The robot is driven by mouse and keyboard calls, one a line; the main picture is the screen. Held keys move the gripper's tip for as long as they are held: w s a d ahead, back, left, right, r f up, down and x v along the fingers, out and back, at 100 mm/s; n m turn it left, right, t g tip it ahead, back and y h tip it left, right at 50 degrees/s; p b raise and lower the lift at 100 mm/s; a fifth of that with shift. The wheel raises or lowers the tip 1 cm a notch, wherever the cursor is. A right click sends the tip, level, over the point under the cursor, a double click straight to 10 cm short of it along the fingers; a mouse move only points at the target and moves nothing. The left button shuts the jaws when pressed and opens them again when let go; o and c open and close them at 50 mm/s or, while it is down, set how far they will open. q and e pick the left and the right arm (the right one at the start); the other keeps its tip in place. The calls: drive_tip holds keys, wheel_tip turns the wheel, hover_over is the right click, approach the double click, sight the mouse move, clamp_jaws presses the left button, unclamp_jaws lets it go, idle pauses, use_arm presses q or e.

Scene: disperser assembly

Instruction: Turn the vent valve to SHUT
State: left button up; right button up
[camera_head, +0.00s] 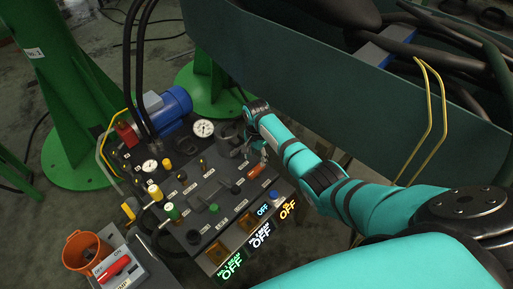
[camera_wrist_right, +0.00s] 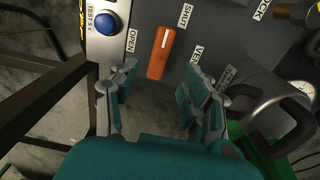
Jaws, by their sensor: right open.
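The vent valve handle (camera_wrist_right: 160,56) is an orange bar with a white line at its upper end in the right wrist view. It stands nearly upright in that picture, tilted slightly right at the top. The OPEN label (camera_wrist_right: 131,40) is to its left and the SHUT label (camera_wrist_right: 184,17) to its upper right. The handle also shows in the head view (camera_head: 254,171) on the grey panel. My right gripper (camera_wrist_right: 158,88) is open, with one finger on each side of the space just below the handle, apparently empty. Contact with the handle cannot be told. My left gripper is not in view.
A blue button (camera_wrist_right: 106,22) is left of the handle. A black ring-shaped handle (camera_wrist_right: 275,122) and a gauge (camera_wrist_right: 293,91) are at right. The panel (camera_head: 222,185) carries several other knobs and gauges. A large dark green trough (camera_head: 270,65) stands behind my right arm.

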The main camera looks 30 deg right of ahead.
sight(257, 169)
drive_tip(key=shift+r, duration=2.35)
drive_tip(key=shift+s, duration=0.1)
